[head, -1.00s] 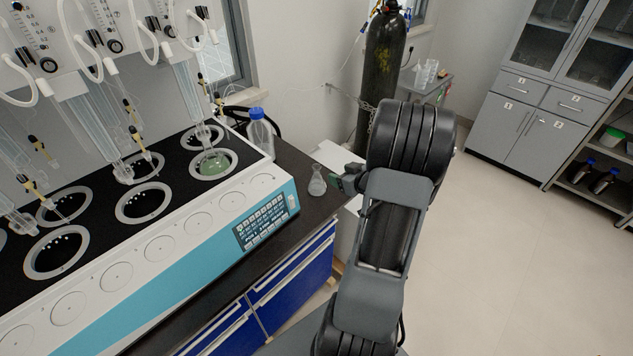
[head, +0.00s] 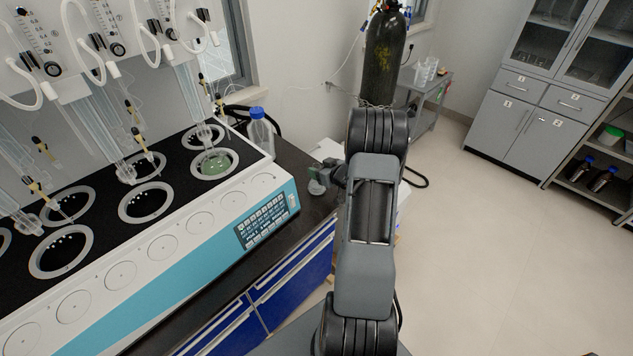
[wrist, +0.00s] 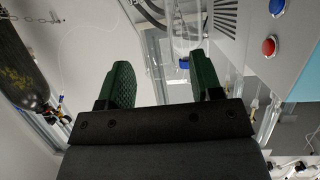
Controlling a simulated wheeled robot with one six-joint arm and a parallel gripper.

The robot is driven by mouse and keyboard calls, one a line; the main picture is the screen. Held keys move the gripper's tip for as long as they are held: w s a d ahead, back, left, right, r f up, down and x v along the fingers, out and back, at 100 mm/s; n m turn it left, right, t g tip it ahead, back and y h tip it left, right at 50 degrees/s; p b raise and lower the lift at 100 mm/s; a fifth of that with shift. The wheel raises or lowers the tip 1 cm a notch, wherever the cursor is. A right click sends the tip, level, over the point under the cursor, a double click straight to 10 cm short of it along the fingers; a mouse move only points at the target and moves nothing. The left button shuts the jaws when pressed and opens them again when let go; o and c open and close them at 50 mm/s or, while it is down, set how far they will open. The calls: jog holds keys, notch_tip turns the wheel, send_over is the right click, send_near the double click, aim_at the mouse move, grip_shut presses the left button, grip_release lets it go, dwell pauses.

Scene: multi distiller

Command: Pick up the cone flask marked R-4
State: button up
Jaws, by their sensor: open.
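A small clear cone flask (head: 316,187) stands on the dark bench top just right of the distiller; its marking cannot be read, and its upper part is hidden behind my gripper. My gripper (head: 326,172) is at the flask's upper part in the head view. In the wrist view my gripper (wrist: 162,80) shows two green fingers spread apart. Clear glass (wrist: 185,32) shows beyond and between the fingertips, nearer the right finger. I cannot tell whether either finger touches it.
The white and blue distiller (head: 190,247) fills the left, with several ringed wells. A blue-capped bottle (head: 260,132) stands behind its right end. A black gas cylinder (head: 384,58) stands at the back. Red (wrist: 269,47) and blue (wrist: 277,6) buttons show in the wrist view.

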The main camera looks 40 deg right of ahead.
jog(key=shift+x, duration=1)
jog(key=shift+c, duration=0.2)
jog(key=shift+r, duration=0.1)
grip_shut()
